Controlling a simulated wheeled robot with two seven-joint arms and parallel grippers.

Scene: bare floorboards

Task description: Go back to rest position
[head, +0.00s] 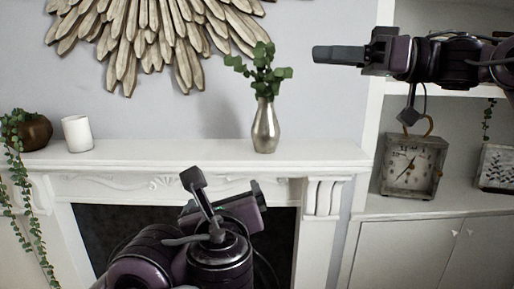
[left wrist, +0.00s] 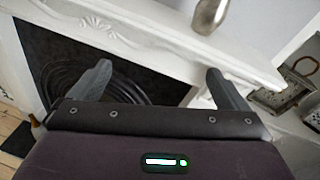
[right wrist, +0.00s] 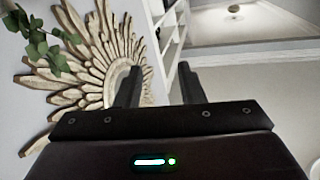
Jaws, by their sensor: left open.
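My left gripper (head: 226,203) is raised in front of the white fireplace in the head view, partly hidden by its own wrist. In the left wrist view its two fingers (left wrist: 158,70) are wide apart with nothing between them. My right gripper (head: 330,55) reaches in from the upper right of the head view, pointing left, in front of the wall and shelf edge. In the right wrist view its fingers (right wrist: 159,70) stand apart with a narrower, empty gap. Neither gripper holds anything.
A mantel (head: 190,153) carries a silver vase (head: 265,128) with green leaves, a white cup (head: 77,134) and a brown pot (head: 36,133) near a trailing plant. A clock (head: 411,167) stands on the right shelf, below my right arm. A sunburst ornament (head: 150,30) hangs above.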

